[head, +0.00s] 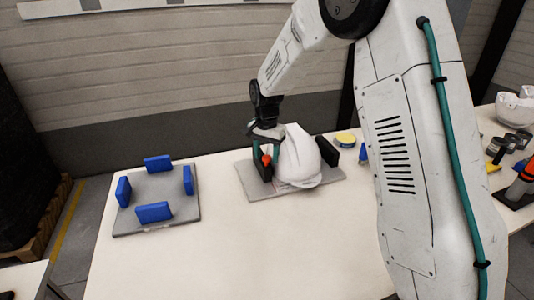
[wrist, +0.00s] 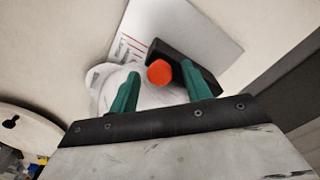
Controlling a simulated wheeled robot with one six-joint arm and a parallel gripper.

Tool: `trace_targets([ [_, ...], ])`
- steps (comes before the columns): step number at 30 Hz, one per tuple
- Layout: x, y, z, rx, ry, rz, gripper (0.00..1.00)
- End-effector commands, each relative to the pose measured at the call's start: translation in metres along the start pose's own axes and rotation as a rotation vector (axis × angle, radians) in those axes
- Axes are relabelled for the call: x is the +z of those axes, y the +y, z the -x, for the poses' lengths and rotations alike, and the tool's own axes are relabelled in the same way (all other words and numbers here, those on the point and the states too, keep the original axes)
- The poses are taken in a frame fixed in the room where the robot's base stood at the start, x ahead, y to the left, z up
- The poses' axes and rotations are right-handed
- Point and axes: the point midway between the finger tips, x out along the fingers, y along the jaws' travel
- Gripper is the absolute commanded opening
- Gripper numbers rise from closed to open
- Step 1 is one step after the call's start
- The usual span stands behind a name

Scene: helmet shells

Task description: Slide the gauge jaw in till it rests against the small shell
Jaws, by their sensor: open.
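The white small shell (head: 298,158) sits on a grey gauge plate (head: 262,191) between two black uprights. The gauge jaw (head: 264,171) is the black upright at the shell's left and carries an orange knob (head: 266,160). In the head view it is close beside the shell; I cannot tell whether they touch. My gripper (head: 264,149) is low over this jaw. In the wrist view my gripper (wrist: 159,88) is open, its green fingers on either side of the orange knob (wrist: 159,72). The black jaw (wrist: 196,70) is partly hidden by the right finger, and the shell (wrist: 103,80) shows behind the left one.
The other black upright (head: 327,151) stands at the shell's right. A grey plate (head: 140,189) with several blue blocks lies at the left. A yellow-topped round item (head: 345,138) is behind the gauge. The front of the white table (head: 220,260) is clear.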

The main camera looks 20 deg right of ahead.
Motion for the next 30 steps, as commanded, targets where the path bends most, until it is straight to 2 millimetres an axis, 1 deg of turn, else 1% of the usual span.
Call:
trace_targets([
  [1, 0.000, 0.000, 0.000, 0.000, 0.000, 0.000, 0.48],
  [2, 0.000, 0.000, 0.000, 0.000, 0.000, 0.000, 0.43],
  [3, 0.000, 0.000, 0.000, 0.000, 0.000, 0.000, 0.32],
  [5, 0.000, 0.000, 0.000, 0.000, 0.000, 0.000, 0.15],
  [6, 0.000, 0.000, 0.000, 0.000, 0.000, 0.000, 0.04],
  [7, 0.000, 0.000, 0.000, 0.000, 0.000, 0.000, 0.00],
  [11, -0.002, 0.001, 0.001, 0.000, 0.000, -0.001, 0.00],
  [18, -0.021, 0.021, 0.001, 0.000, 0.001, -0.003, 0.00],
  [25, -0.025, 0.025, 0.001, 0.002, 0.003, -0.007, 0.00],
  [26, -0.026, 0.026, 0.001, 0.003, 0.003, -0.007, 0.35],
  [27, -0.026, 0.026, 0.001, 0.003, 0.003, -0.007, 0.46],
  [28, -0.025, 0.025, 0.001, 0.002, 0.003, -0.007, 0.48],
  [30, -0.023, 0.023, 0.001, 0.002, 0.002, -0.004, 0.48],
])
